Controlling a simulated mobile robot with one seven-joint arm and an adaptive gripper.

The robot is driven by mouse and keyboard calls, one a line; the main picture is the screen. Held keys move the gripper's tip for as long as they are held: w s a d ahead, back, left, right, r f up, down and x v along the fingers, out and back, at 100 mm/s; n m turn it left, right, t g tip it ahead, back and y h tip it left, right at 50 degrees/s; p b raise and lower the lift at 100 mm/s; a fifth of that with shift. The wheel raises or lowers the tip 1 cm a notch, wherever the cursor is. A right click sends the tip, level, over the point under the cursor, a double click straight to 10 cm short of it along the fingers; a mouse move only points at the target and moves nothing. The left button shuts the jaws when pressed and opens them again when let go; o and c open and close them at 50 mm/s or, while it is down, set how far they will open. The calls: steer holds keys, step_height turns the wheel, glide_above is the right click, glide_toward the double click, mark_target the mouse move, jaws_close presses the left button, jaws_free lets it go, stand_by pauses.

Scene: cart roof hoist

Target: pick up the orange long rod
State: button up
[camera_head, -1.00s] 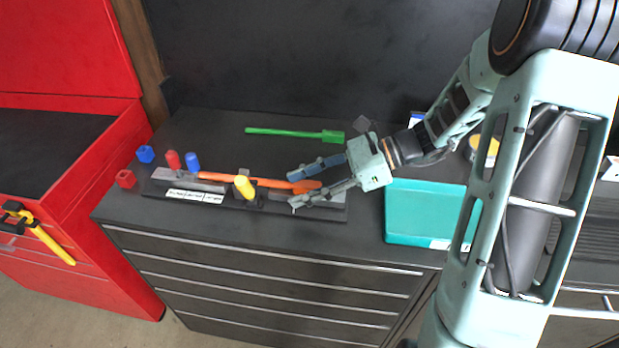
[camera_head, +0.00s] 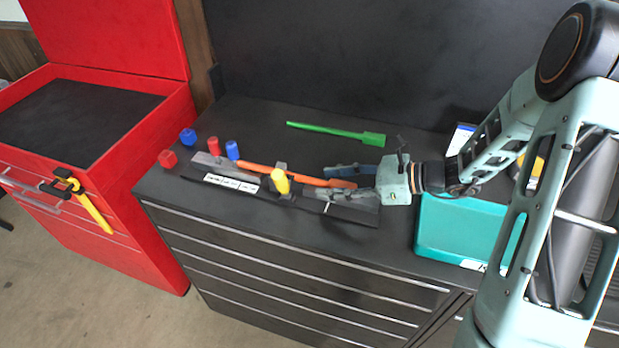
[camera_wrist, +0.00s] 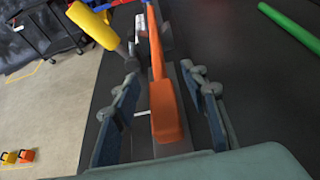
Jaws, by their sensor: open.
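The orange long rod (camera_head: 290,174) lies along a dark rack (camera_head: 340,212) on the grey cabinet top, its thick block end towards my gripper. My gripper (camera_head: 333,183) is open at the right end of the rod. In the wrist view the rod's block end (camera_wrist: 166,112) is between the two open fingers of my gripper (camera_wrist: 160,100), with gaps on both sides. The rod's thin shaft runs away from me past the fingertips. Whether the fingers are low enough to flank the block fully is hard to tell.
A yellow-handled tool (camera_head: 281,182) stands close beside the rod, near the left finger in the wrist view. A green rod (camera_head: 335,132) lies behind. Red and blue pegs (camera_head: 232,150) stand left. A teal tray (camera_head: 462,228) sits right. A red chest (camera_head: 120,190) stands far left.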

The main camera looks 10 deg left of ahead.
jaws_close()
stand_by(0.3)
